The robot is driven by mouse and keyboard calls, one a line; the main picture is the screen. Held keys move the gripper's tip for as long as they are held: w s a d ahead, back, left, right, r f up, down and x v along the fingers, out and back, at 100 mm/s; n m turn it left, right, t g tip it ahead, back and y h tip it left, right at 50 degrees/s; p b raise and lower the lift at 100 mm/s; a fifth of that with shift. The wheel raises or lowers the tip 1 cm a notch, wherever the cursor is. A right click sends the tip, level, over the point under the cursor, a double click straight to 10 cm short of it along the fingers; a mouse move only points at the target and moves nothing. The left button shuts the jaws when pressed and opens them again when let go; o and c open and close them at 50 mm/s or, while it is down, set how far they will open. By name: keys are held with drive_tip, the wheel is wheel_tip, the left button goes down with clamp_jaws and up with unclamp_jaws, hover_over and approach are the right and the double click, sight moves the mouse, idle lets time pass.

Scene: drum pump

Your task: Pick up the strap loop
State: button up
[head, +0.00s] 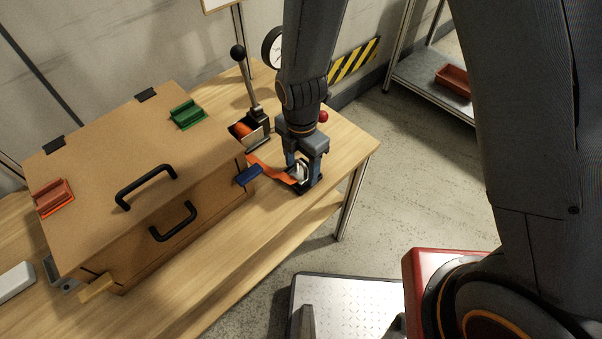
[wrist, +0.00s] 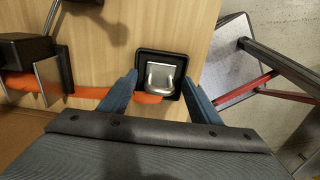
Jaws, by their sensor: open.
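An orange strap (head: 268,171) runs across the wooden table from the lever device towards my gripper. In the wrist view the strap (wrist: 90,93) comes in from the left, passes behind the left finger and shows its right end (wrist: 148,98) between the fingers. A bright metal piece (wrist: 160,76) in a black square base lies just beyond that strap end. My gripper (wrist: 159,82) is open, with one finger on each side of the strap end and metal piece. In the head view my gripper (head: 303,175) is low over the table. Whether the fingers touch anything cannot be told.
A lever device (head: 254,125) with a black knob stands behind the strap. A brown box (head: 110,170) with black handles fills the table's left side, a blue block (head: 248,175) at its right edge. The table's right edge is close to my gripper.

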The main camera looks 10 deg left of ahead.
sight(301, 161)
drive_tip(key=c, duration=1.3)
drive_tip(key=shift+r, duration=0.15)
drive_tip(key=shift+r+b, duration=1)
drive_tip(key=shift+r, duration=3.9)
